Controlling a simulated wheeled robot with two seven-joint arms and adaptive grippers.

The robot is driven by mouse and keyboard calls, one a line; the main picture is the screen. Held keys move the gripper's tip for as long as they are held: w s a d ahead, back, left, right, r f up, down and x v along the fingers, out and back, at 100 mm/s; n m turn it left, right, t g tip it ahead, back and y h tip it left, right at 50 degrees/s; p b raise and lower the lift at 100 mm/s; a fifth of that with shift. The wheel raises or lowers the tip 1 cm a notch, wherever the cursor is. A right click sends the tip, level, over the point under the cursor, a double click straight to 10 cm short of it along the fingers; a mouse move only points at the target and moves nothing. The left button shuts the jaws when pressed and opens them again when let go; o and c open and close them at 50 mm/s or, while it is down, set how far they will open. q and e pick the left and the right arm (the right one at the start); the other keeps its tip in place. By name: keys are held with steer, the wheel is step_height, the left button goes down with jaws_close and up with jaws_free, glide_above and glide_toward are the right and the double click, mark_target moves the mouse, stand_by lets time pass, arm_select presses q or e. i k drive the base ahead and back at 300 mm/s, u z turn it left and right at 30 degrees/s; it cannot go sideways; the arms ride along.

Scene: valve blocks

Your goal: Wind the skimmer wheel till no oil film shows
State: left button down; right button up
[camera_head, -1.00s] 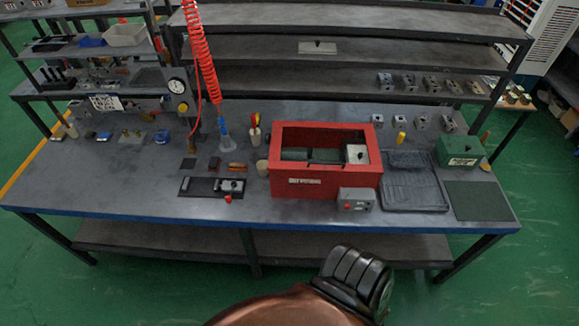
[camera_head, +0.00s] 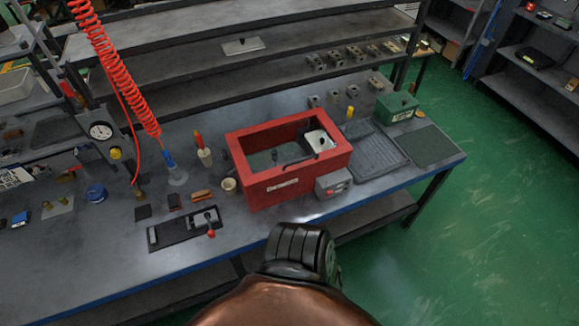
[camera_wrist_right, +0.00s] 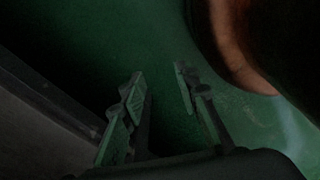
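A red open-topped tank (camera_head: 262,188) stands on the workbench in the head view. Its inside (camera_head: 262,160) looks grey-green, and I cannot tell whether an oil film lies there. A pale metal block with a dark knob (camera_head: 321,142) sits at its right end. A dark bar (camera_head: 297,163) runs along the near rim. I cannot make out for certain which part is the skimmer wheel. My right gripper (camera_wrist_right: 160,84) is open and empty in the right wrist view, over green floor and away from the tank. My left gripper is not in view.
A grey box with a red button (camera_head: 333,184) stands at the tank's front right. A ribbed tray (camera_head: 377,150), a green box (camera_head: 397,106) and several metal blocks lie beyond. A lever fixture (camera_head: 184,229) and a cup (camera_head: 229,185) are left. A red coiled hose (camera_head: 115,72) hangs nearby.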

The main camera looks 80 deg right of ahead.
mark_target(226, 154)
steer(key=z, duration=1.9)
